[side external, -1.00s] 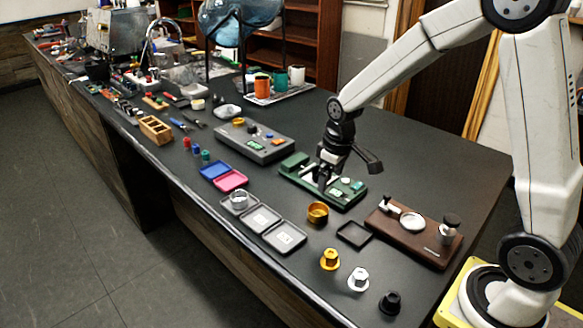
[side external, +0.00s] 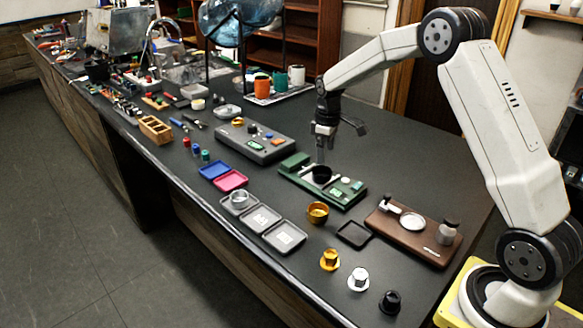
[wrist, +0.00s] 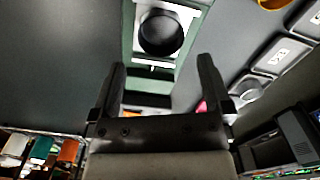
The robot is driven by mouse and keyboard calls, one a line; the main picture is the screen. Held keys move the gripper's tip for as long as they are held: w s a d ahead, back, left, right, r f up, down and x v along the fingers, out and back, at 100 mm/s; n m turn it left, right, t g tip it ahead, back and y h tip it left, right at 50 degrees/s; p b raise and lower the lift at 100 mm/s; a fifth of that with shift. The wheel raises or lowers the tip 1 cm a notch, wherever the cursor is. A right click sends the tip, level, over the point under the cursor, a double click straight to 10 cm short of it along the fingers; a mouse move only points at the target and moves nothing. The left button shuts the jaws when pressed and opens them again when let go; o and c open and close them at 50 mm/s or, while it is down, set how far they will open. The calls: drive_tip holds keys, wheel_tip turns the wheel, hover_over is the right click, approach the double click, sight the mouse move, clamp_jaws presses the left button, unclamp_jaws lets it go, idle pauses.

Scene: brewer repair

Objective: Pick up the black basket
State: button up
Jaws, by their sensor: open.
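The black basket (side external: 321,174) is a round dark cup sitting on the green fixture (side external: 346,199), near its middle. In the wrist view the basket (wrist: 161,34) shows from above, its round opening towards the camera. My gripper (side external: 321,152) is above the green fixture, just over the basket in the side view. In the wrist view my gripper's two fingers (wrist: 162,64) are wide apart and hold nothing. The basket lies beyond the fingertips, apart from them. I cannot tell how deep the basket sits in the fixture.
A grey fixture (side external: 272,149) stands left of the green one. A brown board (side external: 421,247) with a white disc is at right. A gold basket (side external: 317,213), a black square tray (side external: 354,234) and grey trays (side external: 284,238) lie in front.

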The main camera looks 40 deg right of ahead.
sight(324, 171)
drive_tip(key=shift+f, duration=1.15)
drive_tip(key=shift+f, duration=2.6)
drive_tip(key=c, duration=1.1)
drive_tip(key=shift+c, duration=0.2)
drive_tip(key=shift+r, duration=0.1)
